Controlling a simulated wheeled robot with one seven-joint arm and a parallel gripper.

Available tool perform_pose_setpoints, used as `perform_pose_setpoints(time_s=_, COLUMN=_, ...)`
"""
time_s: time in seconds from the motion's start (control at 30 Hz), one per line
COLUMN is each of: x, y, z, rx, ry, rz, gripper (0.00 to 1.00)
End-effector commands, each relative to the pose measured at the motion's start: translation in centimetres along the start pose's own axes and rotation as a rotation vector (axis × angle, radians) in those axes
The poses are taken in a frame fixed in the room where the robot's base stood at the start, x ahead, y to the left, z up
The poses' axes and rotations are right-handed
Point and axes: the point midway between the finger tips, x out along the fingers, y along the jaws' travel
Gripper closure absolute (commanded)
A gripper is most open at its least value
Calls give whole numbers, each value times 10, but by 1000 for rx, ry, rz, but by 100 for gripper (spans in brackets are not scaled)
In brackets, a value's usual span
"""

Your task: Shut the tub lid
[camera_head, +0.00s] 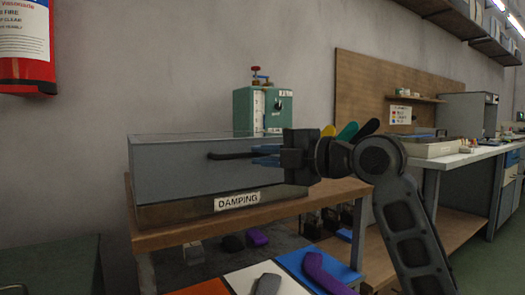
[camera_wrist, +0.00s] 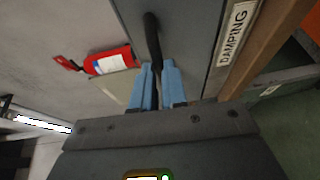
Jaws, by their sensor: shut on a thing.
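The tub, labelled DAMPING (camera_head: 237,201), sits on a wooden-topped bench. Above its label is a broad grey panel (camera_head: 165,170) with a dark bar handle (camera_head: 228,155); I take the panel to be the lid, but cannot tell how far open it is. My gripper (camera_head: 266,155) reaches in from the right, its blue fingers shut on the handle's right part. In the wrist view the fingers (camera_wrist: 158,85) close around the dark bar (camera_wrist: 152,38), beside the grey panel (camera_wrist: 192,35). The tub's inside is hidden.
A green box with a red valve (camera_head: 262,110) stands behind the tub. Colourful sock-like shapes (camera_head: 348,131) stand behind my wrist. A red fire extinguisher (camera_head: 25,45) hangs on the left wall.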

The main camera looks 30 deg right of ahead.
Motion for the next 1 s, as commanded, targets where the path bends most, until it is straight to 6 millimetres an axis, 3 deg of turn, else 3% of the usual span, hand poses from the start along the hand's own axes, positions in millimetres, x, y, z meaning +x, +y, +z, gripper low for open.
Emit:
perform_pose_setpoints(time_s=0.23, x=0, y=-19, z=0, rx=6, ry=1, rz=-10, gripper=100)
perform_pose_setpoints(time_s=0.67, x=1, y=-25, z=0, rx=11, ry=3, rz=-17, gripper=100)
perform_pose_setpoints(time_s=0.7, x=1, y=-25, z=0, rx=11, ry=3, rz=-18, gripper=84)
perform_pose_setpoints(time_s=0.93, x=1, y=-24, z=0, rx=10, ry=3, rz=-17, gripper=62)
perform_pose_setpoints(time_s=1.0, x=1, y=-23, z=0, rx=9, ry=2, rz=-16, gripper=62)
